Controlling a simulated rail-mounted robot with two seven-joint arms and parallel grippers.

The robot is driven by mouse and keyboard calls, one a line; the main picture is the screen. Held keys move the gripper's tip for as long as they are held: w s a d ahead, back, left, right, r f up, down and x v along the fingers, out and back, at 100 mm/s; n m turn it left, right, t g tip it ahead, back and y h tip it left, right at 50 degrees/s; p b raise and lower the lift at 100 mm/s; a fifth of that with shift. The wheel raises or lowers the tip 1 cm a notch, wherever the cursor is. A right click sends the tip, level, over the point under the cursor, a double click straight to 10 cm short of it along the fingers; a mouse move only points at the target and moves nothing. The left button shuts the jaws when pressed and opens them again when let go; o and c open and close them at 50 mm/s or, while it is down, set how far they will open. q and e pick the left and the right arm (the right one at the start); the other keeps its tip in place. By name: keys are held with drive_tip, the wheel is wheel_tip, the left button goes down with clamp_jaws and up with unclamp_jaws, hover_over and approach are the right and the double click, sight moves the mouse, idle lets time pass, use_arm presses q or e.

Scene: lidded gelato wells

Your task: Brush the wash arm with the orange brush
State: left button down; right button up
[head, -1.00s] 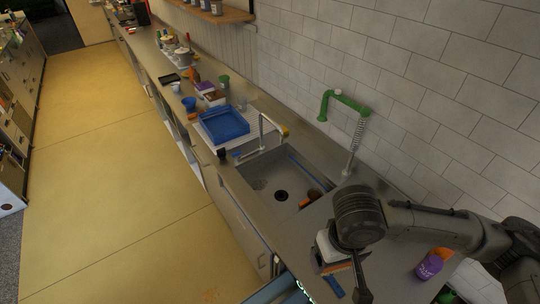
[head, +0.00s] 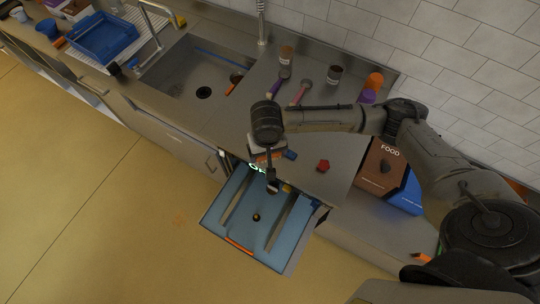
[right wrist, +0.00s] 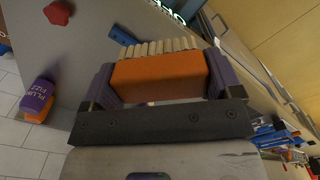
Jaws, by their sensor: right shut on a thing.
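My right gripper (right wrist: 160,85) is shut on the orange brush (right wrist: 158,74), an orange block with pale bristles pointing away from the gripper. In the head view this gripper (head: 266,155) is above the counter's front edge, beside the open blue bay (head: 215,212), and the brush is mostly hidden there. The bay holds two long grey bars (head: 289,222) and a small round dark hub (head: 256,217) between them. I cannot tell for sure which part is the wash arm. The brush looks apart from the hub. My left gripper is not in view.
A blue piece (head: 290,155) and a red knob-like piece (head: 322,166) lie on the counter near the gripper. The sink (head: 180,78) is at left. A brown FOOD box (head: 380,166) stands at right. Jars and a purple bottle (head: 367,97) stand at the back.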

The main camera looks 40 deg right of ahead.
drive_tip(key=w+d+f+m, duration=0.4)
drive_tip(key=w+d+f, duration=0.3)
drive_tip(key=w+d, duration=0.3)
use_arm(q)
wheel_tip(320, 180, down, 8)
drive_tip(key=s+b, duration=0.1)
drive_tip(key=b, duration=0.6)
use_arm(e)
drive_tip(key=f, duration=0.6)
drive_tip(key=shift+w+a, duration=0.15)
drive_tip(key=shift+a, duration=0.05)
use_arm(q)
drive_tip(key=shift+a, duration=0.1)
use_arm(e)
drive_tip(key=shift+f, duration=0.95)
